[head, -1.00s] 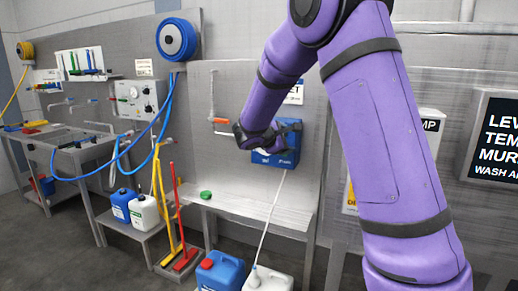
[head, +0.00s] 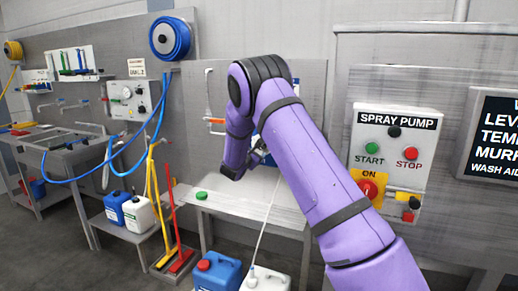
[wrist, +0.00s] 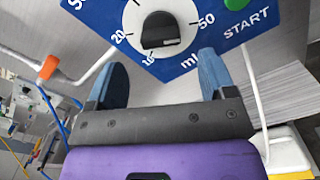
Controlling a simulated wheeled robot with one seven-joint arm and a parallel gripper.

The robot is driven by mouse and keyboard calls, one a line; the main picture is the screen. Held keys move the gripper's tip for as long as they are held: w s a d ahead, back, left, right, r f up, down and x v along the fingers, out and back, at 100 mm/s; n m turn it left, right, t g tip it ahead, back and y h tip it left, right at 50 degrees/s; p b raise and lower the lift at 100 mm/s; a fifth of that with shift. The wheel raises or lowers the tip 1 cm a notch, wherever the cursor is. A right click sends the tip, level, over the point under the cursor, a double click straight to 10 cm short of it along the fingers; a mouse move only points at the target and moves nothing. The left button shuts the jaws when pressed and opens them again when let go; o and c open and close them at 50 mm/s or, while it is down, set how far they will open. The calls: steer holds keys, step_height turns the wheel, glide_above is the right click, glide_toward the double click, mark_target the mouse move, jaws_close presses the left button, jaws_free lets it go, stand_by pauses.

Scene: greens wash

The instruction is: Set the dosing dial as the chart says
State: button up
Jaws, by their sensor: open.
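The dosing dial (wrist: 158,30) shows in the wrist view as a white disc with a black knob on a blue dosing panel (wrist: 98,12). In the head view my arm hides most of the panel. The black chart board (head: 492,140) is cut off at the right; no dose figure shows.
A green START button (wrist: 236,3) is beside the dial. An orange-handled tap (wrist: 48,67) is at the left. A spray pump panel (head: 393,160) is right of my arm. A bench (head: 245,203) with a green cap is below; blue (head: 218,272) and white canisters stand beneath.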

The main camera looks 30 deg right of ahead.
steer(key=shift+x, duration=2.95)
steer(key=c, duration=0.9)
